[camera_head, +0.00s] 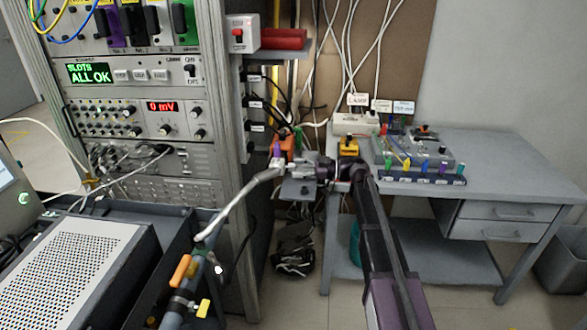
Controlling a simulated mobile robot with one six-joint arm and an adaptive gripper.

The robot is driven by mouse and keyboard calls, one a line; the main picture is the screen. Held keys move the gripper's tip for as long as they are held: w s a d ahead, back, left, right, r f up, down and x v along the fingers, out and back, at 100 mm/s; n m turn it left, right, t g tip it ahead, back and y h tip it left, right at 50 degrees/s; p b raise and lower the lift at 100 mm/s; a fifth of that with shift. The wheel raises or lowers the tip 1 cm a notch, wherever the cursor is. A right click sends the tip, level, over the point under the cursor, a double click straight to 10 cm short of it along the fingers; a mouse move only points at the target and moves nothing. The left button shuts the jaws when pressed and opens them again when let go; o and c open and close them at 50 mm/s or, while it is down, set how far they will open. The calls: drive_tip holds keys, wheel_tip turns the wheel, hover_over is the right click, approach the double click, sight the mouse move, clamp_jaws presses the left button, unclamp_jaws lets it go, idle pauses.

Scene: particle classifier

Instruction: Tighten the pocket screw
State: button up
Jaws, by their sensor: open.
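My arm reaches up from the bottom of the head view, and its wrist bends left. My gripper (308,170) is small and dark at the end of it, between the rack and the workbench. I see nothing held in it. A small orange object (287,145) with purple and green parts beside it is close behind the gripper. I cannot tell whether they touch. I cannot make out the pocket screw at this size, and my wrist may cover part of that area.
An instrument rack (160,120) with cables stands left of the gripper. A grey workbench (480,160) with a panel of coloured handles (422,165) stands right. A metal pipe (235,208) with orange and yellow handles rises at front left. Dark clutter (295,250) lies on the floor.

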drive_tip(key=shift+a, duration=0.95)
clamp_jaws()
